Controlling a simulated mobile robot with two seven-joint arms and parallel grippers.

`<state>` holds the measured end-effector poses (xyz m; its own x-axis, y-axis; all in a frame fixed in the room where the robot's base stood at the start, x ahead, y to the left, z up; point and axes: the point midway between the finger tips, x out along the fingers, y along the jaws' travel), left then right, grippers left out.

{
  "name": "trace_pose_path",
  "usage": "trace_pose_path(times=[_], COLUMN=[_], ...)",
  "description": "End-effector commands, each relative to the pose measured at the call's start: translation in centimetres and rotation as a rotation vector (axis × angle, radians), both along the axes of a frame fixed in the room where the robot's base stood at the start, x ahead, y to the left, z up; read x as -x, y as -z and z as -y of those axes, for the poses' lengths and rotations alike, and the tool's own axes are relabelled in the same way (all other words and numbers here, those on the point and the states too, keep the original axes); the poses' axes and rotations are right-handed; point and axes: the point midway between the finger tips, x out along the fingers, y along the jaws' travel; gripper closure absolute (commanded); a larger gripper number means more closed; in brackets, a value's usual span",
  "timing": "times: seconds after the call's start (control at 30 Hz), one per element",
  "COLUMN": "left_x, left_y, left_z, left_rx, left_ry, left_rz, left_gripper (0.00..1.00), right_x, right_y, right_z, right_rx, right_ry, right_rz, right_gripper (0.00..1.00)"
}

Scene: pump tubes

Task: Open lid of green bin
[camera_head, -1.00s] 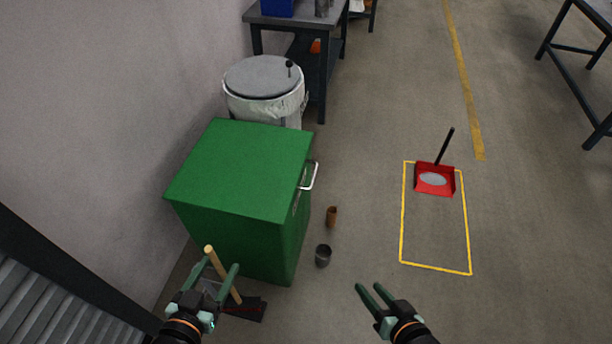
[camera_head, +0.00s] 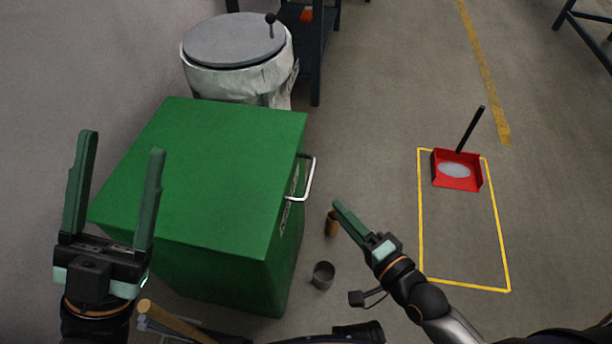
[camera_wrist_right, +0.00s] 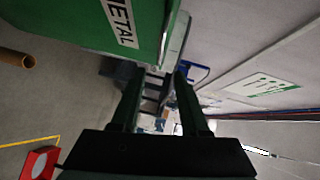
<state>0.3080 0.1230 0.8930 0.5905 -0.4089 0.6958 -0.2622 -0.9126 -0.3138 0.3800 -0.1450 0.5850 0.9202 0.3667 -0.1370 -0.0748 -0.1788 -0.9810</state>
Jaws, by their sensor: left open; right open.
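The green bin (camera_head: 205,180) stands left of centre in the head view, its lid lying flat on top. A pale metal handle (camera_head: 309,178) sticks out from the lid's right edge. My left gripper (camera_head: 123,145) is open and empty, seen in front of the bin's left part. My right gripper (camera_head: 338,207) appears to the right of the bin, a little below and right of the handle, not touching it. In the right wrist view the bin's side (camera_wrist_right: 75,22) with a "METAL" label (camera_wrist_right: 118,22) is close, and the open fingers (camera_wrist_right: 155,95) hold nothing.
A white-wrapped drum (camera_head: 235,55) stands behind the bin. A brown cylinder (camera_head: 331,224) and a grey cup (camera_head: 323,274) are on the floor to its right. A red dustpan (camera_head: 457,171) sits at a yellow floor outline. A broom (camera_head: 170,320) lies in front.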

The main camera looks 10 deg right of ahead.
Motion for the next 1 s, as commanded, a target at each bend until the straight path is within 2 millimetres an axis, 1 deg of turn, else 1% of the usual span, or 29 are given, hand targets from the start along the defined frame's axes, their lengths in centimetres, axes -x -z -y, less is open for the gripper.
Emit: trace_pose_path(times=[0.17,0.5,0.7,0.83,1.0], left_x=[0.0,-0.1,-0.2,-0.2,-0.2], left_y=[0.6,3.1,4.2,4.6,4.7], left_z=[0.1,0.2,0.4,0.5,0.5], left_rx=[0.003,0.013,-0.001,-0.005,-0.007], left_ry=[0.006,0.024,0.019,0.017,0.017], left_rz=[-0.003,-0.023,-0.025,-0.025,-0.026], left_gripper=[0.34,0.34,0.34,0.34,0.34], right_x=[-1.6,-7.5,-10.1,-11.0,-11.4], right_y=[0.3,1.3,1.7,1.7,1.7], right_z=[-0.6,-3.0,-4.0,-4.4,-4.5], right_rx=[-0.005,-0.003,0.000,0.000,0.001], right_ry=[0.002,0.001,0.001,0.000,0.000], right_rz=[0.003,0.001,0.001,-0.001,-0.002], right_gripper=[0.55,0.55,0.55,0.55,0.55])
